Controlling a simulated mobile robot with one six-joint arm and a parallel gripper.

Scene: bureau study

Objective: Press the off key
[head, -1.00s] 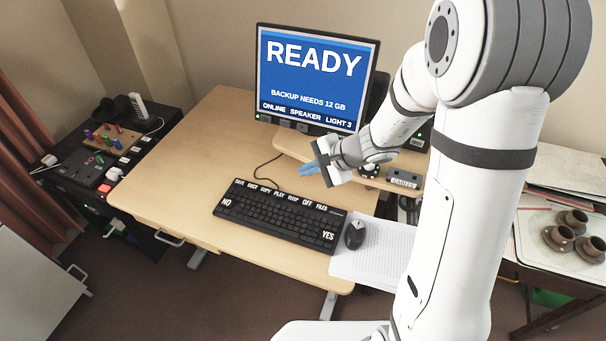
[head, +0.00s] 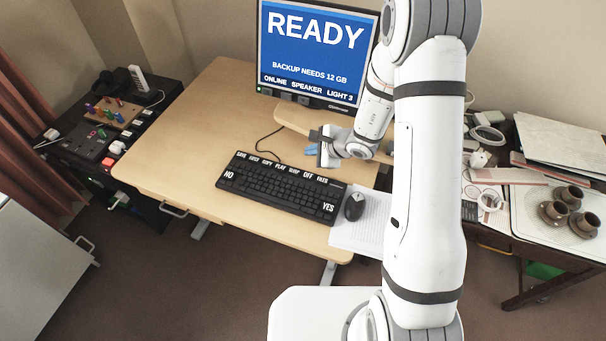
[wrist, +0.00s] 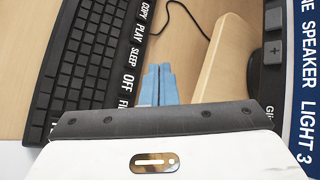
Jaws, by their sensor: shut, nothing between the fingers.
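The black keyboard (head: 275,188) lies on the desk. Its off key (head: 308,175) is in the labelled row along its far edge, between SLEEP and FILES. In the wrist view the off key's label (wrist: 129,88) reads sideways, near the keyboard's edge. My gripper (head: 311,150) is above the desk just beyond that row, on the monitor side. Its blue fingers (wrist: 158,80) are together with nothing between them. In the wrist view they show beside the SLEEP and OFF labels, over bare wood, apart from the keys. Part of FILES is hidden behind my gripper body.
The monitor (head: 316,45) reads READY and stands behind, with a raised wooden shelf (head: 291,118) before it. A mouse (head: 354,206) and paper (head: 365,225) lie right of the keyboard. Cups (head: 554,212) stand on the right table. The desk's left side is clear.

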